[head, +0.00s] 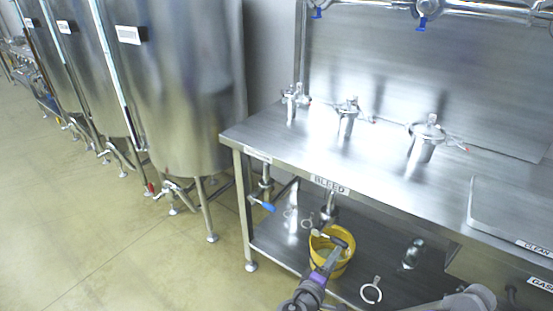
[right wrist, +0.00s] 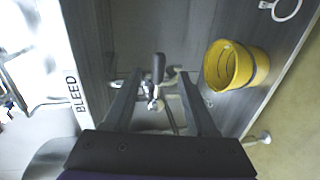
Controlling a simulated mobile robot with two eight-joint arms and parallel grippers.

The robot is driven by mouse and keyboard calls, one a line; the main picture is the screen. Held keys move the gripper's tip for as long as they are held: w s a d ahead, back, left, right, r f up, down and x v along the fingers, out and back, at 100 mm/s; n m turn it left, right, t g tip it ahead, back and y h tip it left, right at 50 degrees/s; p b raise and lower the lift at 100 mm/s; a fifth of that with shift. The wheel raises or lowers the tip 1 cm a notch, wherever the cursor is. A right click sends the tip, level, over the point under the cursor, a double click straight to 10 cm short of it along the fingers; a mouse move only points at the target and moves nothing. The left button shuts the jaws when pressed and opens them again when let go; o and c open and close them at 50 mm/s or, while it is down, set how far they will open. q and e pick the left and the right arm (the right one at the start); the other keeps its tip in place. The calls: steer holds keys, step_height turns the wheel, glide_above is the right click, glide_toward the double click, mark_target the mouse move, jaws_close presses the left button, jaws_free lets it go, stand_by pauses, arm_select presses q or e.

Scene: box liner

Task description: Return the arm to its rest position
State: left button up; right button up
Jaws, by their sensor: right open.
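My right gripper (head: 330,262) is in front of the steel bench, by its lower shelf. It also shows in the right wrist view (right wrist: 157,76), with its two dark fingers spread apart. A valve with a dark handle (right wrist: 158,68) appears between the fingertips in that view. I see no grip on it, and I cannot tell the exact distance. In the head view a dark handle (head: 328,238) shows just beyond the gripper, over the yellow bucket. My left gripper is not in view.
A yellow bucket (head: 344,266) stands on the lower shelf (head: 385,262), close to my right gripper. The bench top (head: 290,150) carries several steel fittings. A "BLEED" label (head: 330,184) marks its front edge. Steel tanks (head: 180,90) stand at left; open floor (head: 100,240) lies before them.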

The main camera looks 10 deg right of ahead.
steer(key=s+a+f+m+g+y, duration=0.1)
steer(key=s+a+m+g+y, duration=0.35)
steer(key=s, duration=0.65)
steer(key=s+a+f+m+g+y, duration=0.1)
steer(key=s+a+m+g+y, duration=0.15)
steer(key=s+a+y, duration=0.55)
arm_select(q)
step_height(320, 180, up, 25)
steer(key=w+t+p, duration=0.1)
steer(key=p, duration=2.1)
arm_select(e)
step_height(320, 180, up, 25)
steer(key=s+d+m+t, duration=0.1)
steer(key=d+t, duration=0.1)
steer(key=shift+s+d+r, duration=0.2)
steer(key=shift+d, duration=0.05)
